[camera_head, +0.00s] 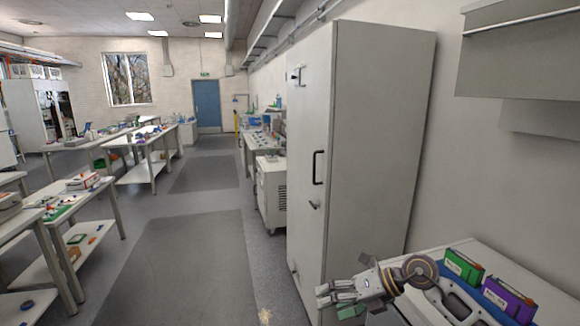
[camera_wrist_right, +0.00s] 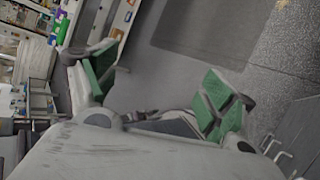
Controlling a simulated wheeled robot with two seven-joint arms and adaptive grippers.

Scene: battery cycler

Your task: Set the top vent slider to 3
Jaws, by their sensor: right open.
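A tall light-grey cabinet (camera_head: 378,150) stands right of the middle in the head view, its narrow door face turned to the left. A small dark fitting (camera_head: 296,76) sits high on that door. It may be the top vent slider, but it is too small to read any scale or setting. My right gripper (camera_head: 336,300) is low, in front of the cabinet's foot and well below the fitting. In the right wrist view, its green-padded fingers (camera_wrist_right: 158,90) are spread and empty. My left gripper is not in view.
The door has a dark handle (camera_head: 318,168) and a smaller latch (camera_head: 314,204) below. A bench (camera_head: 550,303) at the lower right holds a green box (camera_head: 464,265) and a purple box (camera_head: 508,300). The floor aisle (camera_head: 185,265) left of the cabinet is clear.

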